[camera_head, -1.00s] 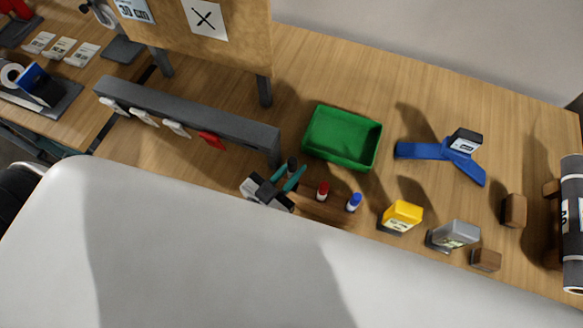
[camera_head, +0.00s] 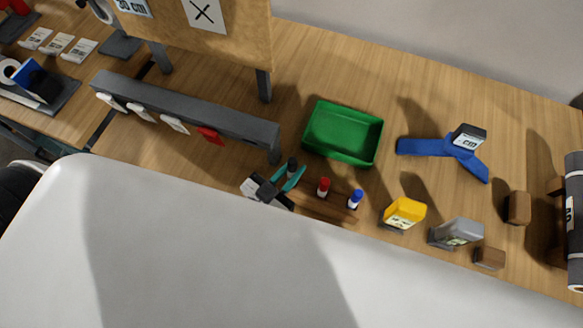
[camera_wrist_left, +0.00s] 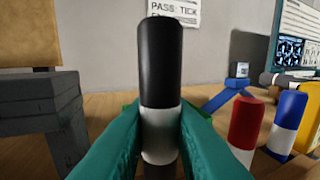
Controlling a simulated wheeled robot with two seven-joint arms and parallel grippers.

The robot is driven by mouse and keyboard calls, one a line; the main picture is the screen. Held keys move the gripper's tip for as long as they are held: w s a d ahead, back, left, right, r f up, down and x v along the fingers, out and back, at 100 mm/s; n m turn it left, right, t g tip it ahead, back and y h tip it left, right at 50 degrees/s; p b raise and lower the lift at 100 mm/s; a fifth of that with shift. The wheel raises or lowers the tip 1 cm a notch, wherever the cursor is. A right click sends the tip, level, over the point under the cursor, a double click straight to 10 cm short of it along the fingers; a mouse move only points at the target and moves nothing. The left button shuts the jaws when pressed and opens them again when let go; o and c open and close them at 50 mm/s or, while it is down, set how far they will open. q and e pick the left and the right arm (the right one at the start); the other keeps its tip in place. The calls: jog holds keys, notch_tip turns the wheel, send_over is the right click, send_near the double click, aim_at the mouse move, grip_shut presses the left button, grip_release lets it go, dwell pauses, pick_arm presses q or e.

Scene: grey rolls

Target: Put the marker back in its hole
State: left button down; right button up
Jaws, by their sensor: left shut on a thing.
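My left gripper (camera_head: 292,180) is shut on a black marker (camera_head: 292,163) with a white band, just left of the red marker. In the left wrist view the black marker (camera_wrist_left: 160,65) stands upright between the teal fingers (camera_wrist_left: 160,140), which press on its white band. A wooden marker holder (camera_head: 328,208) carries a red marker (camera_head: 323,186) and a blue marker (camera_head: 355,199), both upright. My right gripper is not in view.
A green bin (camera_head: 342,133) stands behind the markers. A grey rail (camera_head: 190,112) with several clips is at the left. A yellow box (camera_head: 405,212), a grey box (camera_head: 458,232) and a blue stand (camera_head: 430,146) are at the right.

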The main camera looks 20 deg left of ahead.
pick_arm(q)
jog(key=shift+f+b, duration=1.45)
jog(key=shift+f, duration=0.8)
jog(key=c, duration=1.2)
grip_release()
jog(key=shift+c, duration=0.2)
jog(key=b+v, duration=0.2)
jog(key=v, duration=1)
jog(key=shift+s, duration=0.1)
